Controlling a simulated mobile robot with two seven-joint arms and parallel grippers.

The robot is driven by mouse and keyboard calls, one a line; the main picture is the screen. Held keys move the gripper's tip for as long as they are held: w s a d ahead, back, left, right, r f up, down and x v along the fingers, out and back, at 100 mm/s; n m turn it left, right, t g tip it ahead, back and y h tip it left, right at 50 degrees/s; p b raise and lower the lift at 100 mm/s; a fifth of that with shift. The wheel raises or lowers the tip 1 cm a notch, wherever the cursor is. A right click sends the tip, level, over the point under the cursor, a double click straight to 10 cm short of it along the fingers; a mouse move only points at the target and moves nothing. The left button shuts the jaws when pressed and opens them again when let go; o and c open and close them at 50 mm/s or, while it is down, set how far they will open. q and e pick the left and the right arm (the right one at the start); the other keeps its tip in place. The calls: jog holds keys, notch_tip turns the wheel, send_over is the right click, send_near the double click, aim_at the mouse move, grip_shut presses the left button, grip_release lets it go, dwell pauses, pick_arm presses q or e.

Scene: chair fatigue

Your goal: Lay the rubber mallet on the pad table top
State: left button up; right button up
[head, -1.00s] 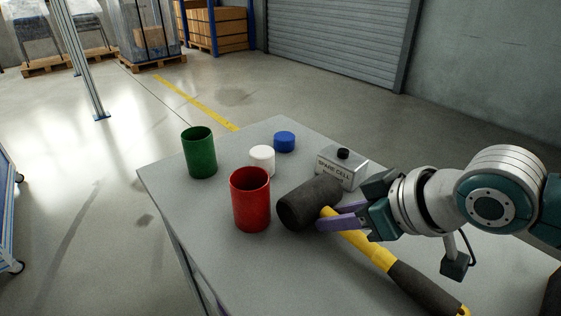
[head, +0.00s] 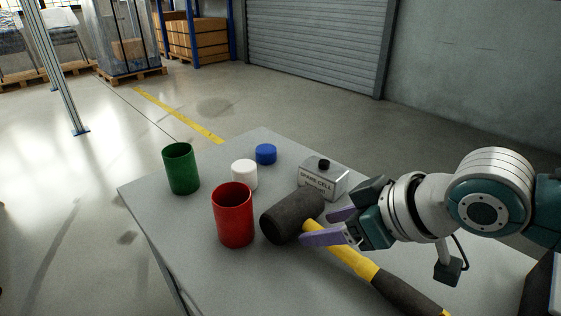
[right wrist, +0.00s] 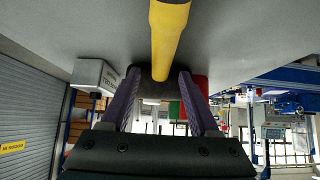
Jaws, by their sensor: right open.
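The rubber mallet (head: 293,214) lies on the grey table top (head: 215,275), its dark head by the red cup and its yellow handle running to the lower right. My right gripper (head: 331,225), with purple fingers, is open at the handle just behind the head. In the right wrist view, the yellow handle (right wrist: 168,38) shows between the spread fingers (right wrist: 158,88), with a gap on both sides. The near finger hides a little of the handle in the head view. My left gripper is not in view.
A red cup (head: 233,218) stands close left of the mallet head. A green cup (head: 181,170), a white cylinder (head: 244,174), a blue cylinder (head: 266,154) and a spare cell box (head: 322,182) stand farther back. The table's front left is clear.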

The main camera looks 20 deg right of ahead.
aim_at(369, 271)
jog(key=p+v, duration=0.3)
jog(key=v, duration=0.7)
jog(key=shift+d, duration=0.1)
jog(key=shift+s+a, duration=0.2)
jog(key=shift+s, duration=0.1)
jog(key=s+a+m+g+h, duration=0.2)
jog(key=s+a+g+h, duration=0.1)
jog(key=s, duration=1)
jog(key=shift+s+f+g, duration=0.35)
jog(key=shift+g, duration=0.45)
jog(key=shift+a, duration=0.15)
